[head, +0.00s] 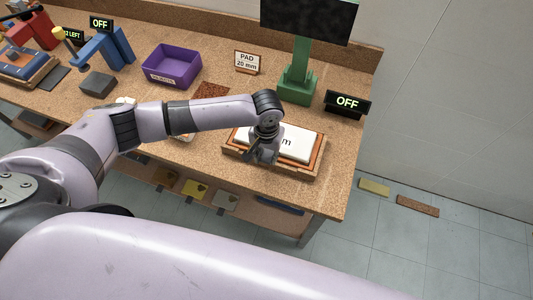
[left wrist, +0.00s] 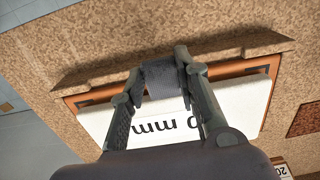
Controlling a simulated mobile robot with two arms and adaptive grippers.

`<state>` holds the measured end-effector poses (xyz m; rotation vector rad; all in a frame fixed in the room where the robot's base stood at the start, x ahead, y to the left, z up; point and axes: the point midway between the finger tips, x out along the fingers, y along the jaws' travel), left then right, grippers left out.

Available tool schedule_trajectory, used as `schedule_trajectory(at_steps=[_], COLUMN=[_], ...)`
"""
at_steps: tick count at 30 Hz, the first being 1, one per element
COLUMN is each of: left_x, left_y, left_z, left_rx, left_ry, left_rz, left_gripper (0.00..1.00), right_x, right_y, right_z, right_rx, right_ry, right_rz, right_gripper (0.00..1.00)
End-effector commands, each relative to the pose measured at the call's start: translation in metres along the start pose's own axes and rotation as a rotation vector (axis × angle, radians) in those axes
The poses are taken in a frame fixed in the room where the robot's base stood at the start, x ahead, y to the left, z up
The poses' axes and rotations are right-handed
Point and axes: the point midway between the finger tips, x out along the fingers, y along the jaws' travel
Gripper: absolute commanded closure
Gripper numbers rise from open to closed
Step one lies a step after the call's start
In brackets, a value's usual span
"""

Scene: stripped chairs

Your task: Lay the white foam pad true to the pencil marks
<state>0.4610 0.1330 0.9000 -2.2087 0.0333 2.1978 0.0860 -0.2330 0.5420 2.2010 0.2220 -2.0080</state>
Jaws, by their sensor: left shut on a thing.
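A white foam pad (head: 301,140) with black lettering ending in "mm" lies in a shallow wooden frame (head: 315,170) near the right end of the bench. The pad also shows in the left wrist view (left wrist: 240,100), with the frame's edge beyond it (left wrist: 110,75). My left gripper (head: 266,155) is over the pad, pointing down. In the left wrist view its fingers are shut on a dark grey textured piece (left wrist: 161,80), above or against the pad's edge; I cannot tell which. The fingers hide part of the lettering. My right gripper is out of view.
Behind the frame stand a "PAD 20 mm" sign (head: 247,62), a green monitor stand (head: 296,88) and an "OFF" display (head: 347,103). A purple bin (head: 172,65) and brown sheet (head: 211,90) are further left. Two strips lie on the floor at right.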

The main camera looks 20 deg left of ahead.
Motion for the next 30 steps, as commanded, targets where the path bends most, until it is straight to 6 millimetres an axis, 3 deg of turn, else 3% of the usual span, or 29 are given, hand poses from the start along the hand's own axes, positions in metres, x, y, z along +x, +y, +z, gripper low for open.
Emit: schedule_trajectory(at_steps=[11, 12, 22, 30], left_x=[0.0019, 0.0018, 0.0018, 0.0020], left_y=[0.0003, 0.0003, 0.0002, 0.0001], left_z=[0.0000, 0.0000, 0.0000, 0.0001], left_rx=[0.000, 0.000, 0.000, 0.000], left_ry=[0.000, 0.000, 0.000, 0.000], left_rz=[0.001, 0.001, 0.000, 0.000], left_gripper=[1.00, 0.70, 0.48, 0.47], right_x=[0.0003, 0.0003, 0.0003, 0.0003], right_y=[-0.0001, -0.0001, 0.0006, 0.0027], right_z=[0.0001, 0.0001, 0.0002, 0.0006], right_rx=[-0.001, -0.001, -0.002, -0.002], right_ry=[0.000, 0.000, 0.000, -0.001], right_rz=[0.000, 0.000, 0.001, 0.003], right_gripper=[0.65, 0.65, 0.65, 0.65])
